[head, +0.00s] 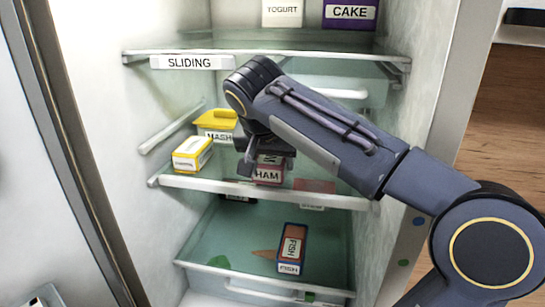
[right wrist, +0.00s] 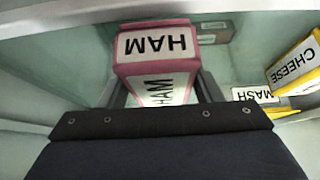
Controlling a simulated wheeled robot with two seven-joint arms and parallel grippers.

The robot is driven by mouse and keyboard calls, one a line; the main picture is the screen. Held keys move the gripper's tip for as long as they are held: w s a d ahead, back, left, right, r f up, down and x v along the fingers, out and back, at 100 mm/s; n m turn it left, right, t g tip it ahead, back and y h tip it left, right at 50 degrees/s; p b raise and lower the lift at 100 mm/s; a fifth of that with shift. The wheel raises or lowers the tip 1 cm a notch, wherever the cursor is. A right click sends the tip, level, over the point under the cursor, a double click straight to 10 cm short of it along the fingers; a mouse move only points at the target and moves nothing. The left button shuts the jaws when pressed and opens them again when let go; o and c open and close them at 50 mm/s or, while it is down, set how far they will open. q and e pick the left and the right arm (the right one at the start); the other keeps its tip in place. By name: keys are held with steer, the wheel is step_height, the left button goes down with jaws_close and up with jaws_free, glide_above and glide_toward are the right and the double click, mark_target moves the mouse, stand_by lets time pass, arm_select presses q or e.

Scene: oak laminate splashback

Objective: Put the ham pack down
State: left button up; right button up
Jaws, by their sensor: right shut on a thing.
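The ham pack (head: 268,176), pink-red with a white label reading HAM, is at the middle glass shelf (head: 250,191) of the open fridge, just behind its front edge. My right gripper (head: 262,160) reaches down from above and is shut on it. In the right wrist view the pack (right wrist: 155,42) sits between the two fingers (right wrist: 163,88). I cannot tell whether its underside touches the shelf. The gripper hides the pack's upper part in the head view. My left gripper is not in view.
Left of the ham stand a yellow-lidded MASH tub (head: 216,121) and a yellow-white box (head: 192,153), labelled CHEESE in the wrist view (right wrist: 297,65). A FISH box (head: 291,248) lies below. The SLIDING-labelled shelf (head: 190,62) is above. A reddish pack (head: 314,186) shows to the right.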

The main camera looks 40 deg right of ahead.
steer(key=shift+w+d+f+b, duration=0.3)
steer(key=shift+w+d, duration=0.1)
steer(key=shift+d, duration=0.1)
steer(key=shift+f, duration=0.15)
steer(key=shift+s+a, duration=0.1)
steer(key=o, duration=1.1)
